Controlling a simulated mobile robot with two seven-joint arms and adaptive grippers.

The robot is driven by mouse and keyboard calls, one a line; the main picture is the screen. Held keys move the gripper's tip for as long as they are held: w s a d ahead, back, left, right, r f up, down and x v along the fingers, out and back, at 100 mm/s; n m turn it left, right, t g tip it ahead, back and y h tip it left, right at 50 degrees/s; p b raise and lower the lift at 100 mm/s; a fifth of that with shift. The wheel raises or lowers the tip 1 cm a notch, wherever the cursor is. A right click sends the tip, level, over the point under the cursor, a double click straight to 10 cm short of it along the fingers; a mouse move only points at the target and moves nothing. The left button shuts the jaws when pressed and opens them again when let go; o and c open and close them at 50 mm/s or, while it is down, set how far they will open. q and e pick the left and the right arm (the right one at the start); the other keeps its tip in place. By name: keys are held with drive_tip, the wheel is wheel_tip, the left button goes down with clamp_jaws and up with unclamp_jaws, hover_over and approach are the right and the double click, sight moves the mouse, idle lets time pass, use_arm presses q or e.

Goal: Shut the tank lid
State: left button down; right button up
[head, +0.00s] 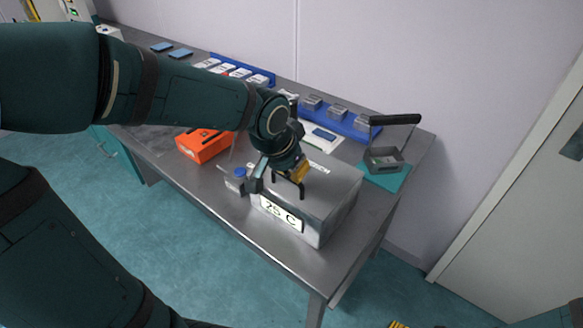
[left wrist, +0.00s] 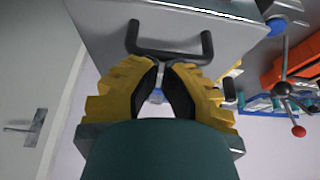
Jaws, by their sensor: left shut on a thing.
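The tank (head: 335,215) is a grey metal box with a "25 C" display on its front, near the table's front edge. Its flat grey lid (head: 335,185) lies over the top in the head view; I cannot tell whether a thin gap remains. A black U-shaped lid handle (left wrist: 170,54) shows in the left wrist view. My left gripper (left wrist: 165,66), with yellow ridged fingers, is shut on the handle bar; in the head view the gripper (head: 290,174) hides part of the handle. A yellow and black bit, perhaps my right gripper (head: 398,324), is cut off at the bottom edge.
An orange device (head: 202,147) stands left of the tank. A grey fixture with a black raised handle (head: 385,157) stands on a teal mat at right. Blue trays (head: 345,127) with small items line the back. A blue-capped item (head: 238,174) is close beside the tank.

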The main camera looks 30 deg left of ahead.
use_arm(q)
drive_tip(key=p+v, duration=0.5)
drive_tip(key=v, duration=0.8)
drive_tip(key=shift+w+r, duration=0.1)
drive_tip(key=shift+w, duration=0.05)
